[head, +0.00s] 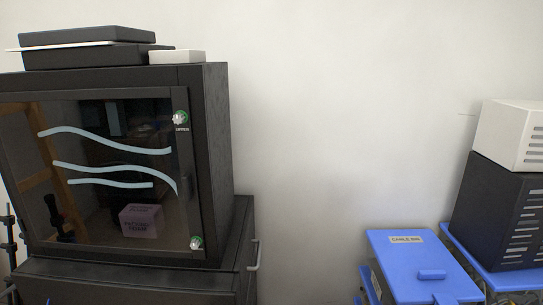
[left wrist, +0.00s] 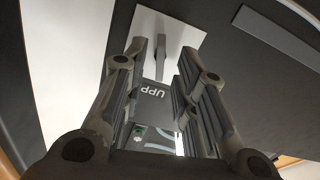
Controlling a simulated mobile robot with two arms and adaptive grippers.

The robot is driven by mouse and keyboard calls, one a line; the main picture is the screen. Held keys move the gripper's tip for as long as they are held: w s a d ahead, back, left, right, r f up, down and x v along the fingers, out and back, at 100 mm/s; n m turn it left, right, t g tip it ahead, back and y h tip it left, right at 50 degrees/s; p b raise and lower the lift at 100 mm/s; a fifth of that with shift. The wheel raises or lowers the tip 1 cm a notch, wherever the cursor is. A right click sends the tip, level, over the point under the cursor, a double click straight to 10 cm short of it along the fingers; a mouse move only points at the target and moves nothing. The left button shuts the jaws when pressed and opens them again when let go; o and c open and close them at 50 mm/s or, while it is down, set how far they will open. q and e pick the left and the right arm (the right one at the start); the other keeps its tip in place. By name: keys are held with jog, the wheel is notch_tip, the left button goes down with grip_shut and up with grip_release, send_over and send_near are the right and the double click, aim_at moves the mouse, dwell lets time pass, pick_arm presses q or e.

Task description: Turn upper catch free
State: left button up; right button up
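The upper catch (head: 181,118) is a small pale knob with green around it, high on the right edge of the glass cabinet door (head: 110,160). A grey bar on a white plate (left wrist: 195,32) shows between the fingertips, with a gap on each side. A dark label reading "UPP" (left wrist: 153,91) and a small green spot lie below it. My right gripper is in neither view.
A second, lower catch (head: 196,243) is near the door's bottom right corner. A purple box (head: 141,220) stands behind the glass. Dark flat cases and a white box (head: 177,57) lie on top. A blue cable bin (head: 405,265) is at right, with open wall between.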

pick_arm(q)
jog(key=shift+w, duration=1.25)
jog(key=shift+c, duration=0.4)
grip_shut()
jog(key=n, duration=0.5)
jog(key=shift+n, duration=0.4)
jog(key=shift+o, duration=0.4)
grip_release()
